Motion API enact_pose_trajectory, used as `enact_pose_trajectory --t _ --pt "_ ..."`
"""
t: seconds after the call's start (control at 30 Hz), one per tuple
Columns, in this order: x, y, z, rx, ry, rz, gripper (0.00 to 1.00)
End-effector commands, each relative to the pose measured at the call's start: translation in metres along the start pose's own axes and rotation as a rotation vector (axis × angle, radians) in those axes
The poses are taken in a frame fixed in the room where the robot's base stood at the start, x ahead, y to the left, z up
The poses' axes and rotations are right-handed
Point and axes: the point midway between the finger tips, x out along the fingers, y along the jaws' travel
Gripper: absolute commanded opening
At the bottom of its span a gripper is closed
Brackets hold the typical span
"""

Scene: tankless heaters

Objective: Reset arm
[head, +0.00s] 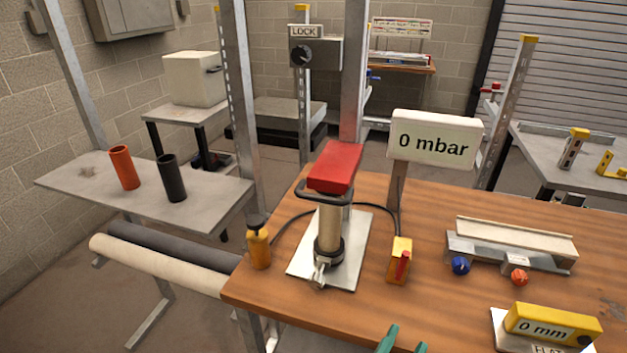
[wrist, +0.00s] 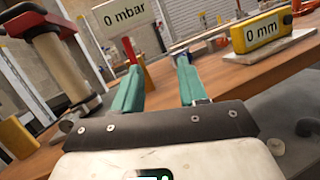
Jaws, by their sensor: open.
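My gripper (head: 402,338) shows at the bottom edge of the head view, with two green fingers apart. In the wrist view my gripper (wrist: 158,82) is open, with nothing between its fingers. It is at the front of the wooden table (head: 446,296), in front of the pump stand with a red top block (head: 336,167) and a pale cylinder (head: 329,228). The rest of my arm is out of the head view.
A "0 mbar" sign (head: 434,138) stands behind the pump. A yellow block with a red lever (head: 400,262), a yellow bottle (head: 259,246), a clamp fixture (head: 511,248) and a yellow "0 mm" gauge (head: 552,324) are on the table. A grey side table (head: 217,192) holds red and black tubes.

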Motion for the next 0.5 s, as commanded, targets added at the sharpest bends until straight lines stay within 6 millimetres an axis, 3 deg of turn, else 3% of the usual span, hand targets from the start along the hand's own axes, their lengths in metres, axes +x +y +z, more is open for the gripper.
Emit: enact_pose_trajectory --t 0.27,0.5 --pt "0.02 -0.061 -0.007 0.213 0.096 -0.211 0.42" --pt "0.026 -0.148 -0.024 0.536 0.205 -0.545 0.42"
